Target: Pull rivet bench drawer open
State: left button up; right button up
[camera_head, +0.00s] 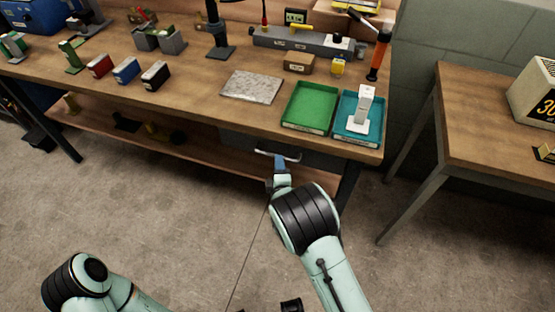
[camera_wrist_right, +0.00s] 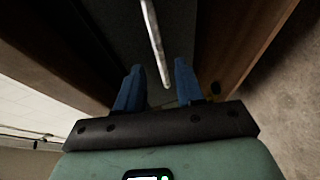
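The rivet bench drawer (camera_head: 318,158) is a dark grey front under the right part of the wooden bench top, and it looks closed. Its pale bar handle (camera_head: 264,152) runs along the front. My right gripper (camera_head: 281,160) is at the handle, its blue fingers partly hidden by the wrist. In the right wrist view the fingers (camera_wrist_right: 158,82) are apart, and the handle (camera_wrist_right: 155,40) runs down between them with a gap on each side. The dark drawer front (camera_wrist_right: 112,30) lies beyond.
The bench top (camera_head: 200,115) carries a green tray (camera_head: 309,108), a teal tray (camera_head: 346,132) with a white part, and a grey plate (camera_head: 252,87). A bench leg (camera_head: 347,185) stands right of the drawer. A second table (camera_head: 480,110) is at right. The floor in front is clear.

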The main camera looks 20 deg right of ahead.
pick_arm(q)
jog(key=shift+w+f, duration=0.1)
jog(key=shift+f, duration=0.05)
pick_arm(e)
jog(key=shift+x, duration=1.9)
grip_shut()
pick_arm(q)
jog(key=shift+a, duration=0.1)
pick_arm(e)
jog(key=shift+s+f, duration=0.1)
